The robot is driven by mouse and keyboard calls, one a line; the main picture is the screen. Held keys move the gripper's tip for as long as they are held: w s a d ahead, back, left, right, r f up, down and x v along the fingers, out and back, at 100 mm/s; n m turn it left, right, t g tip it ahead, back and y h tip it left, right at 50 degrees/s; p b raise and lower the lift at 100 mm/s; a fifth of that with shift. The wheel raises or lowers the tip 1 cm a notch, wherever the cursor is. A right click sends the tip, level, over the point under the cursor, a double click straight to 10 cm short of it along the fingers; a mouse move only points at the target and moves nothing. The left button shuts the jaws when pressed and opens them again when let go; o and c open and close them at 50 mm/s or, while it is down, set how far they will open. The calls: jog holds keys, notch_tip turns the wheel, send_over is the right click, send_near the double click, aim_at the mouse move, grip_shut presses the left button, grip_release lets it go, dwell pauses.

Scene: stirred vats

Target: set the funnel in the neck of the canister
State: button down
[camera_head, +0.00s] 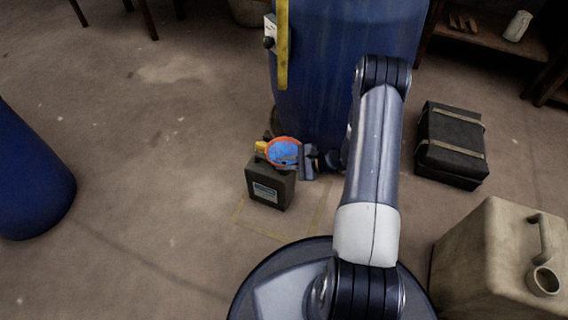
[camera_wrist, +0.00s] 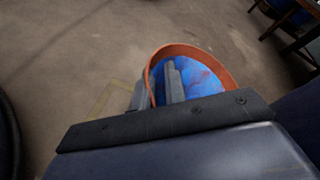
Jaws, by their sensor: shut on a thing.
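The funnel (camera_head: 284,152) has an orange rim and a blue, streaked inside. In the head view it overlaps the top of a small dark grey can (camera_head: 270,184) with a pale label; I cannot tell whether they touch. My gripper (camera_head: 304,161) is shut on the funnel from its right side. In the wrist view the funnel's rim (camera_wrist: 192,51) shows beyond my gripper's fingers (camera_wrist: 156,88), its mouth tilted towards the camera. A beige canister (camera_head: 486,250) with a handle and an open round neck (camera_head: 544,281) stands at the lower right, well apart from the funnel.
A big blue vat (camera_head: 335,95) with a yellow strip (camera_head: 283,50) stands right behind my gripper. A black strapped case (camera_head: 452,143) lies to the right, below a wooden shelf (camera_head: 478,35). Another blue drum (camera_head: 30,180) is at left. The floor between is open.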

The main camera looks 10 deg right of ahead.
jog(key=shift+f+b, duration=0.45)
dwell(0.4)
jog(key=c, duration=1.4)
grip_release()
jog(key=shift+o, duration=0.2)
jog(key=shift+r, duration=0.1)
jog(key=p+v, duration=0.3)
jog(key=v, duration=0.7)
jog(key=shift+d+p, duration=0.3)
jog(key=shift+d, duration=0.05)
jog(key=shift+s, duration=0.15)
jog(key=b+x, duration=0.3)
jog(key=x, duration=0.7)
jog(key=shift+a+b, duration=0.3)
jog(key=shift+b, duration=0.05)
jog(key=shift+r+p, duration=0.2)
jog(key=shift+p, duration=0.2)
jog(key=shift+a, duration=0.15)
